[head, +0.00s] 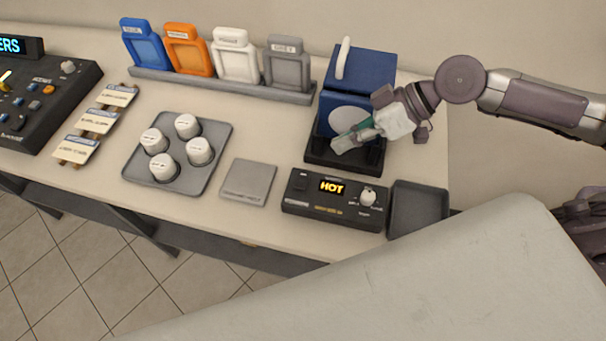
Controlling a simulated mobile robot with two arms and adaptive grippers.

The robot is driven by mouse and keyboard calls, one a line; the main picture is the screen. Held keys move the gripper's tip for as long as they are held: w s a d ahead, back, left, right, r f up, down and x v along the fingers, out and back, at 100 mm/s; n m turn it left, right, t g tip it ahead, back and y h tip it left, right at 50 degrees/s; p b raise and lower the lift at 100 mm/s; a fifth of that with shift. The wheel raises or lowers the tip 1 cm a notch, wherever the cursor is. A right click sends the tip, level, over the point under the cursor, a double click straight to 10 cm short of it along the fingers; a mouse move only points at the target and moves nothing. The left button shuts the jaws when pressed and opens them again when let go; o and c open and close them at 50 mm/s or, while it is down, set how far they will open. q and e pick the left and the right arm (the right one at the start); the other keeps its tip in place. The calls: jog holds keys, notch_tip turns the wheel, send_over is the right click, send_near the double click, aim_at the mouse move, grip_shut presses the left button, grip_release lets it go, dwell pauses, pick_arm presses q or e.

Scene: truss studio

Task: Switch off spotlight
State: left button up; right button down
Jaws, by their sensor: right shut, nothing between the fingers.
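The spotlight seems to be the blue housing (358,68) with a white handle and a pale round disc on its front, at the back right of the table. It stands on a black base (318,153). My right gripper (345,143) is shut and empty, in front of the blue housing and over the base, hiding part of both. Whether it touches them I cannot tell. My left gripper is not in view.
A grey plate (249,182) and a dark empty tray (418,206) flank the control box. A tray (216,135) holds several white canisters. Coloured frames (188,50) stand in a rack (220,86) behind. A lighting console (45,92) and label cards (97,122) lie at left.

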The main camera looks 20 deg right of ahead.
jog(key=p, duration=0.2)
send_over(303, 185)
jog(key=d, duration=0.2)
jog(key=f, duration=0.5)
jog(key=shift+w, duration=0.3)
jog(key=f, duration=0.1)
jog(key=a+f+p, duration=0.1)
jog(key=f, duration=0.1)
jog(key=a+f, duration=0.1)
jog(key=shift+s+f, duration=0.2)
jog(key=shift+s, duration=0.05)
jog(key=shift+s+f, duration=0.15)
jog(key=shift+f, duration=0.3)
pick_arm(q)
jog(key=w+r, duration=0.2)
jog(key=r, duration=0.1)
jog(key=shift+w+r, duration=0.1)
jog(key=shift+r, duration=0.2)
